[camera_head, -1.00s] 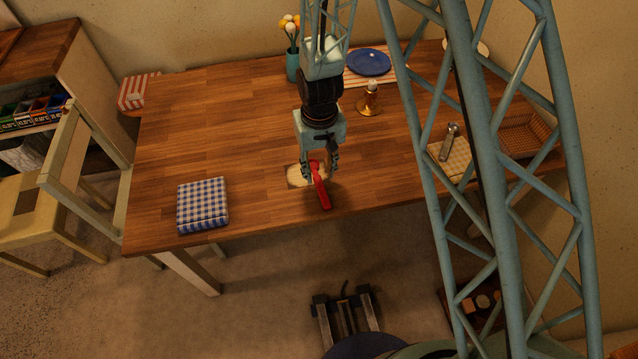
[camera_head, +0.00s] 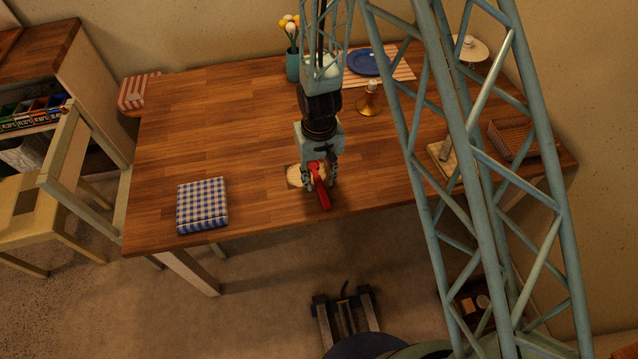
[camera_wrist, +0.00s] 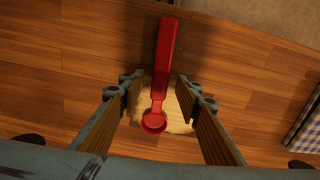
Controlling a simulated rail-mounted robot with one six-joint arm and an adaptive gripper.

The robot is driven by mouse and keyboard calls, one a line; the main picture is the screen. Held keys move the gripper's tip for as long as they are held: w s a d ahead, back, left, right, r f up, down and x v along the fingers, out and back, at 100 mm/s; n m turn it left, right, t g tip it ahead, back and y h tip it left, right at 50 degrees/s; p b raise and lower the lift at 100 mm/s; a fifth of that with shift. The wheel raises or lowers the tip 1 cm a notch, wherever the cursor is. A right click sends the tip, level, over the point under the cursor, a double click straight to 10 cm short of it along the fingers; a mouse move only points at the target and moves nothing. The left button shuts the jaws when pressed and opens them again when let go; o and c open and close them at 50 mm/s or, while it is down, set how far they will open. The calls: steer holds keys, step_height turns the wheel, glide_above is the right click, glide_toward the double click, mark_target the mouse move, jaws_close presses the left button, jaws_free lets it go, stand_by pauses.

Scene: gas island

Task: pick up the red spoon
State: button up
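The red spoon (camera_head: 320,185) lies near the table's front edge, its handle pointing toward that edge. In the wrist view the red spoon (camera_wrist: 164,65) has its small round bowl over a pale round board and its long handle running up the picture. My gripper (camera_head: 319,178) is low over the spoon. In the wrist view my gripper (camera_wrist: 158,90) is open, with one finger on each side of the spoon's neck and a visible gap on both sides. The pale board (camera_wrist: 180,118) is partly hidden under the spoon and between the fingers.
A blue checked cloth (camera_head: 202,204) lies left on the wooden table (camera_head: 230,130). A brass candlestick (camera_head: 368,102), blue plate (camera_head: 368,61) and flower vase (camera_head: 292,64) stand behind. A wicker basket (camera_head: 520,139) is at the right. Table between cloth and gripper is clear.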

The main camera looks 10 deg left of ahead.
mark_target(319, 182)
steer(key=c, duration=0.9)
steer(key=shift+r, duration=0.15)
steer(key=shift+r, duration=1.65)
steer(key=s+d, duration=0.2)
steer(key=s, duration=0.2)
steer(key=s+d+r, duration=0.1)
steer(key=s+d, duration=0.2)
steer(key=s, duration=0.2)
steer(key=s+d, duration=0.3)
steer(key=s, duration=0.1)
steer(key=shift+s+d+r, duration=0.2)
steer(key=shift+s+r, duration=0.05)
steer(key=shift+s, duration=0.05)
